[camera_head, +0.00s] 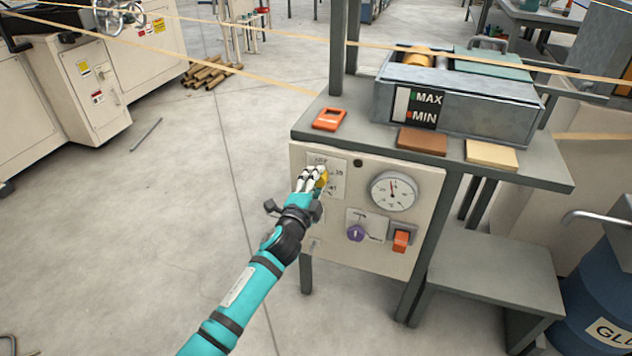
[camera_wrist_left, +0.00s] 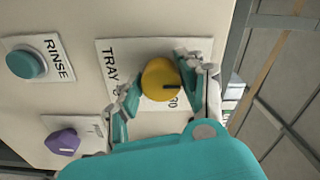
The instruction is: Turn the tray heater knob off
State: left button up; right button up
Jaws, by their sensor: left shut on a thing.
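The tray heater knob is yellow and round, on a cream control panel; it shows at the panel's upper left in the head view (camera_head: 323,180). In the left wrist view the yellow knob (camera_wrist_left: 158,76) has a dark pointer mark directed to the right of the picture. Its white label plate (camera_wrist_left: 108,62) reads TRAY, with the rest partly hidden. My left gripper (camera_head: 316,178) is at the knob, with its fingers on opposite sides of it and shut on it. In the left wrist view the gripper (camera_wrist_left: 158,92) covers part of the label. My right gripper is not in view.
The panel also holds a round gauge (camera_head: 393,191), a purple knob (camera_head: 356,233) and an orange switch (camera_head: 401,240). A teal RINSE button (camera_wrist_left: 27,64) shows in the left wrist view. A grey tray (camera_head: 462,92) stands on the bench above. Open floor lies left of the bench.

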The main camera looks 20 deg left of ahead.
pick_arm(q)
jog(key=shift+f, duration=0.1)
jog(key=o, duration=1.1)
jog(key=shift+o, duration=0.2)
jog(key=s, duration=1.2)
jog(key=shift+a, duration=0.25)
